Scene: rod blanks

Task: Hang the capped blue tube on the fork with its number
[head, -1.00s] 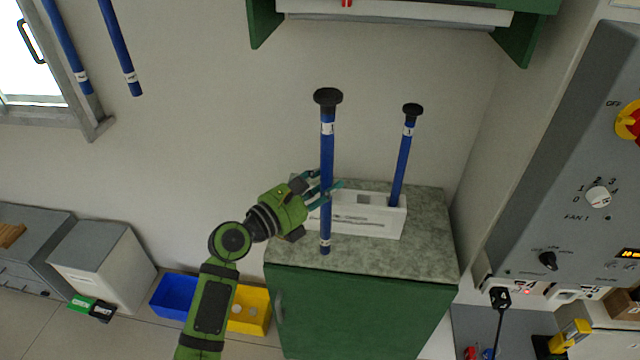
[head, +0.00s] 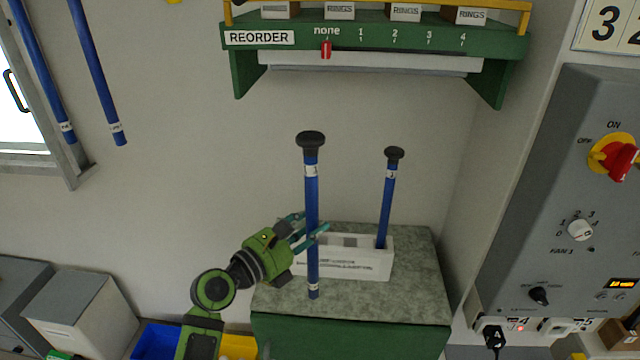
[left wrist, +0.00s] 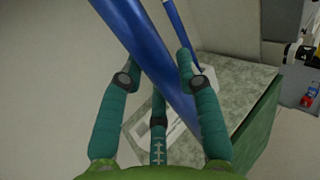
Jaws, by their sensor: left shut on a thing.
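A blue tube with a black cap (head: 312,200) stands upright in my left gripper (head: 312,234), which is shut around its lower middle. A white label with a small mark sits below its cap, too small to read surely. In the left wrist view the held tube (left wrist: 160,62) passes between the teal fingers (left wrist: 165,95). A second black-capped blue tube (head: 386,208) stands, slightly tilted, in a white holder (head: 345,265) on the counter. Two more blue tubes (head: 97,75) (head: 42,75) hang at the upper left; their upper ends are out of view. My right gripper is not in view.
The speckled countertop (head: 400,300) tops a green cabinet. A green shelf (head: 375,38) marked REORDER hangs above, and a grey switch panel (head: 560,190) stands at the right. Blue (head: 157,341) and yellow (head: 238,346) bins sit low left. The wall between hanging tubes and shelf is clear.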

